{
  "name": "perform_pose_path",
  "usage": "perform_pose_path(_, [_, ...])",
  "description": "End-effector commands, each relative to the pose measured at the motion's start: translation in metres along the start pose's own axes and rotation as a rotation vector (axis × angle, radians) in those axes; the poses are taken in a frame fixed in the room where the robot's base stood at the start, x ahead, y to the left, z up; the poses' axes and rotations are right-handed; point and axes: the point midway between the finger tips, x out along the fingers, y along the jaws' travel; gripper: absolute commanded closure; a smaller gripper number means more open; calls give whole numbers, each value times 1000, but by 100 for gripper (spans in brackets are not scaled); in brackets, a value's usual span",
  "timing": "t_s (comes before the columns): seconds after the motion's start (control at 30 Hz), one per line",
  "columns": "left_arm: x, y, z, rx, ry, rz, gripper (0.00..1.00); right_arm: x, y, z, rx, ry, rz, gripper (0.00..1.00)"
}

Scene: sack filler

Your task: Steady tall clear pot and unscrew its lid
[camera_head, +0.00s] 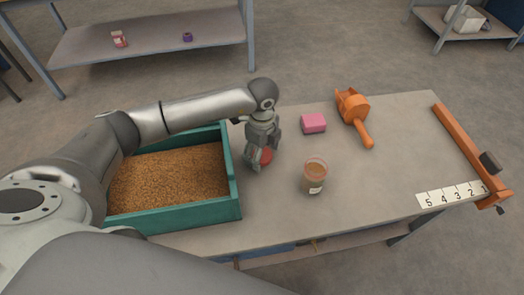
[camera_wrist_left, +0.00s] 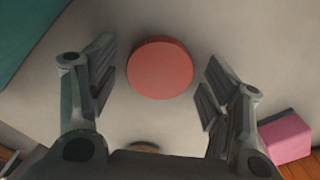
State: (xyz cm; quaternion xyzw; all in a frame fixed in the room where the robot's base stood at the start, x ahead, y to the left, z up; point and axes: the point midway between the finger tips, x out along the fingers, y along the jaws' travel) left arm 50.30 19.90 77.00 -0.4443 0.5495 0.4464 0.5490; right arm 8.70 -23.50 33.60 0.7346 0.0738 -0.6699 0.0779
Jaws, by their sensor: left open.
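A clear pot (camera_head: 314,179) with brown contents and a pale label stands upright on the table, right of my left gripper. Its upper part looks clear with a reddish rim; whether a lid sits on it I cannot tell. A round red lid-like disc (camera_head: 265,156) is under my left gripper (camera_head: 259,160), partly hidden by the fingers. In the left wrist view the red disc (camera_wrist_left: 160,68) shows between the spread fingers of the open left gripper (camera_wrist_left: 158,95), with gaps on both sides. My right gripper is not in view.
A teal bin (camera_head: 185,216) of brown grain stands left on the table (camera_head: 370,195). A pink block (camera_head: 313,122) and an orange scoop (camera_head: 355,112) lie behind the pot. An orange bar (camera_head: 465,150) and a numbered strip (camera_head: 450,194) are at the right. Table around the pot is clear.

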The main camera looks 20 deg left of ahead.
Motion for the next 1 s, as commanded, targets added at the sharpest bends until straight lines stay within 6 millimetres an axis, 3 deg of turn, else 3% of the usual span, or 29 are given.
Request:
perform_pose_path(0.4, [-81,-1,0,2,-1,-5,28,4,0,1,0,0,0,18])
perform_pose_path(0.6, [-111,-1,0,0,0,-3,28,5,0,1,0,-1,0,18])
perform_pose_path(1.0, [-121,0,0,1,0,0,28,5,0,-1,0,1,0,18])
